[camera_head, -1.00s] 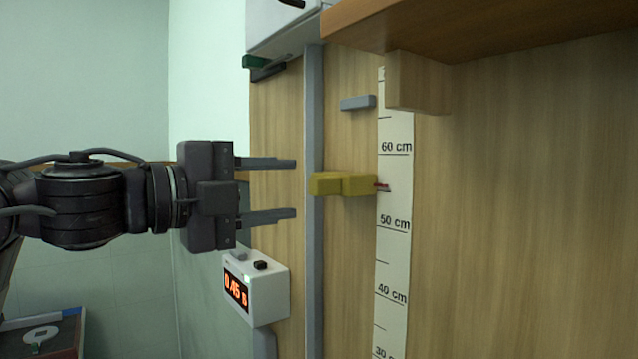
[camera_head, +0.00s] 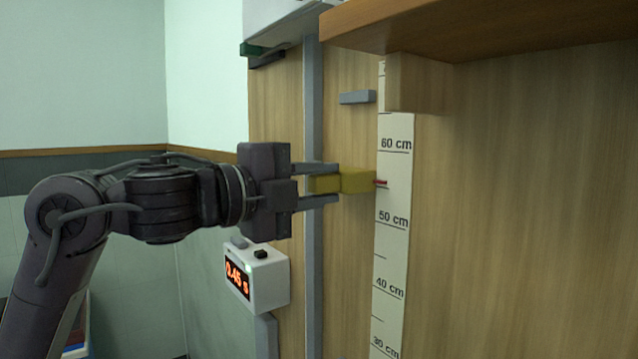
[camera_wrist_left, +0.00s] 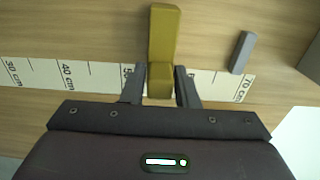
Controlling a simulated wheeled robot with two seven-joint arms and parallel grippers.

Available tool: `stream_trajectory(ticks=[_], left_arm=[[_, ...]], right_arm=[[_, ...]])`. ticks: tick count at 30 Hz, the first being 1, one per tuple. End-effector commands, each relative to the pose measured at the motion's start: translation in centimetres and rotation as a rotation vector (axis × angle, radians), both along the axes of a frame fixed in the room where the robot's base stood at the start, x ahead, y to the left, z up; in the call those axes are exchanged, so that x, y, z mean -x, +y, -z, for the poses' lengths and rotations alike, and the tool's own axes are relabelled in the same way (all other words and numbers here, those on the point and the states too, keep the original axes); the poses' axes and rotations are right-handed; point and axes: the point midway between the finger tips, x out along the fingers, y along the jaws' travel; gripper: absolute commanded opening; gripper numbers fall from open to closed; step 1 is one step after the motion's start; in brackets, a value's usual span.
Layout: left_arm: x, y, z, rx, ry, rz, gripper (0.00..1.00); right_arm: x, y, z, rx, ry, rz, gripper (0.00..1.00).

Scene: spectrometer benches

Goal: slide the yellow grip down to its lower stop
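The yellow grip (camera_head: 352,181) sits on a vertical grey rail (camera_head: 314,270). Its red pointer lies against the paper scale (camera_head: 396,240) between the 50 cm and 60 cm marks. My left gripper (camera_head: 322,185) has one finger above and one below the grip's near end. In the left wrist view the open fingers (camera_wrist_left: 159,88) stand on both sides of the yellow grip (camera_wrist_left: 164,40), with visible gaps. No lower stop can be made out. My right gripper is not in view.
A small grey block (camera_head: 357,97) sticks out of the wooden panel above the grip. A wooden shelf (camera_head: 480,28) overhangs at the upper right. A white box with a red display (camera_head: 262,275) is mounted low beside the rail, below my left gripper.

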Motion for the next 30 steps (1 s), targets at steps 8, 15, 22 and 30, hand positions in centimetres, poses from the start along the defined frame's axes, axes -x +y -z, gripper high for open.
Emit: stream_trajectory(ticks=[8, 15, 22, 30], left_arm=[[0.0, 0.0, 0.1, -0.001, 0.001, 0.001, 0.0], [0.0, 0.0, 2.5, -0.002, 0.002, 0.0, 0.0], [0.0, 0.0, 9.1, -0.006, 0.005, 0.0, 0.0], [0.0, 0.0, 18.6, -0.007, 0.005, 0.002, 0.0]], right_arm=[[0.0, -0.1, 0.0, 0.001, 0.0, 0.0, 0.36], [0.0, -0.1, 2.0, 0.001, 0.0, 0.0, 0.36], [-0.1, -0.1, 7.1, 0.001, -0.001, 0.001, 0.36], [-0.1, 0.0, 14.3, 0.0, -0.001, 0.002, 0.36]])
